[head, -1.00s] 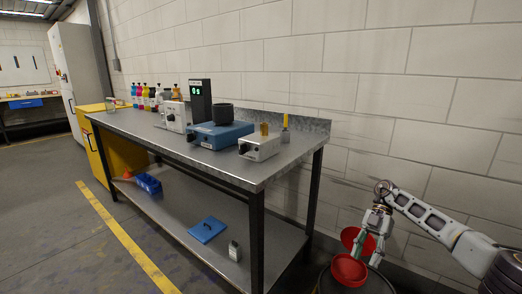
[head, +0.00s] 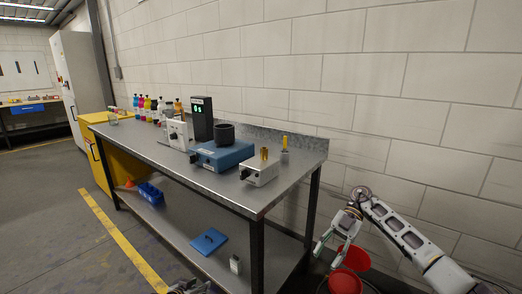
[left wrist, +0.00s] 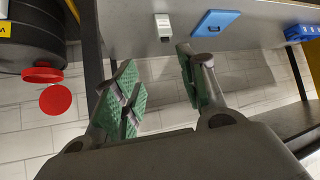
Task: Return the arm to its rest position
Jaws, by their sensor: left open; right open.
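My right gripper (head: 329,254) is open and empty in the head view, low at the right, beside the bench end and just left of two red round pieces. My left gripper (head: 188,288) only just shows at the bottom edge of the head view. In the left wrist view its two green-padded fingers (left wrist: 162,92) are wide apart with nothing between them, over the floor near the lower shelf.
The steel bench (head: 130,141) carries bottles, a blue device (head: 222,155) and small machines. Its lower shelf holds a blue flat piece (head: 209,241) and a white box (head: 235,265). Red pieces (head: 355,258) sit by a black drum (left wrist: 30,40). Floor at left is open.

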